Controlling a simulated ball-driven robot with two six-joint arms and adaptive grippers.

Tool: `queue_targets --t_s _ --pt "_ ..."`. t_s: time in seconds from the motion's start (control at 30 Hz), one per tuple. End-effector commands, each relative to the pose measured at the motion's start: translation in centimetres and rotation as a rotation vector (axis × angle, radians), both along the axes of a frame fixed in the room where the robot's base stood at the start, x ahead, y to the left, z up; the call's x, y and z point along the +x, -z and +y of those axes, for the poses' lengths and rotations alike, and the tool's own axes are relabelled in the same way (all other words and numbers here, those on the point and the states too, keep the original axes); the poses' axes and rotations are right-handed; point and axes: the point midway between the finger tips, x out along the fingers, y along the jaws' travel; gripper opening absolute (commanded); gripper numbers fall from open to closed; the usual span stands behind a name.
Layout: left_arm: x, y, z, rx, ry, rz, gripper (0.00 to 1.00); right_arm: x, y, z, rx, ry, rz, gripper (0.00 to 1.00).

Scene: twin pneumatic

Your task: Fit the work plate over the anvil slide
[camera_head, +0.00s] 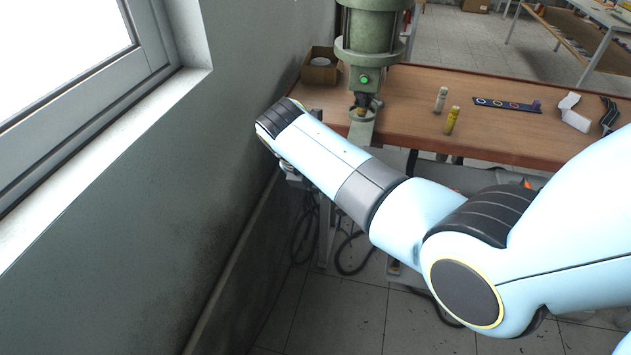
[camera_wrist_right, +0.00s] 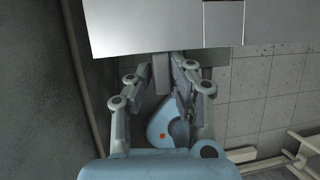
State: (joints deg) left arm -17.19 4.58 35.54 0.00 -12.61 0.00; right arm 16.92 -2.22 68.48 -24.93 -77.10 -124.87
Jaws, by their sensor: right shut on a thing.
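My right arm reaches in from the right in the head view and hides most of my right gripper (camera_wrist_right: 161,72). In the right wrist view its fingers are closed in on a narrow grey tab (camera_wrist_right: 160,72) below a pale grey flat piece (camera_wrist_right: 140,28), which looks like the work plate. The flat piece fills the top of that view and its far side is cut off. The green press (camera_head: 372,35) stands at the table's left end, with a small yellowish part (camera_head: 361,111) under its head. I cannot make out the anvil slide clearly. My left gripper is not in view.
The brown table (camera_head: 480,100) holds a cardboard box (camera_head: 319,70), a pale cylinder (camera_head: 440,100), a yellow cylinder (camera_head: 452,121) and a dark strip with rings (camera_head: 505,104). A wall with a window (camera_head: 85,85) is close on the left. Cables hang below the table.

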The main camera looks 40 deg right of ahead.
Motion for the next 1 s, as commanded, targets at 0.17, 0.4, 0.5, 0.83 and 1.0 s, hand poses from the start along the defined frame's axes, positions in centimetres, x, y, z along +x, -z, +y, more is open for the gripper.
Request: queue_targets --t_s 0.17,0.4,0.5,0.83,1.0 --pt "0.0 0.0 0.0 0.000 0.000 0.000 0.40 0.1 0.1 -0.1 -0.002 0.000 -0.003 0.00" --pt "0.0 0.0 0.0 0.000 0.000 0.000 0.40 0.1 0.2 -0.1 -0.002 0.001 -0.002 0.27" --pt "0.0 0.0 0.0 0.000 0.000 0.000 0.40 0.1 0.2 -0.1 -0.001 0.001 -0.002 0.40" --pt "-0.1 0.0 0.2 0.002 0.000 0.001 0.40 -0.1 0.2 0.1 0.001 0.000 0.001 0.45" --pt "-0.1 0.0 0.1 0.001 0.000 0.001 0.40 -0.3 -1.8 0.9 0.002 0.001 -0.003 0.45"
